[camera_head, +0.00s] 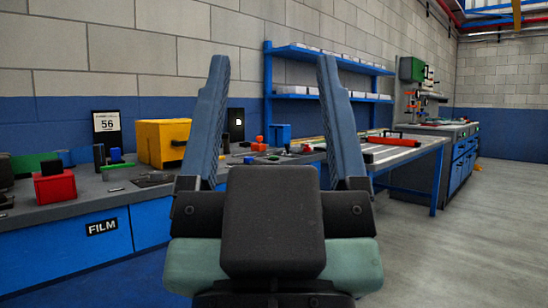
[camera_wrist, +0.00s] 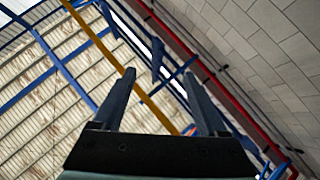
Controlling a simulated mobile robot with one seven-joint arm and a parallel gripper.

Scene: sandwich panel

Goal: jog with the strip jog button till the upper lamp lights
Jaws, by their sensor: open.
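My gripper (camera_head: 272,75) is open and empty, raised in front of the camera in the head view, its two blue-grey fingers pointing up and wide apart. In the wrist view my gripper (camera_wrist: 163,92) points toward the ceiling, with nothing between the fingers. I cannot make out the strip jog button or the upper lamp. A small black panel (camera_head: 236,123) with a white mark stands behind the bench, seen between the fingers. The gripper hides part of the bench.
A blue bench (camera_head: 70,245) labelled FILM runs along the left wall. On it are a yellow box (camera_head: 162,143), a red block (camera_head: 54,187) and a card reading 56 (camera_head: 107,126). The floor (camera_head: 470,250) at right is clear.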

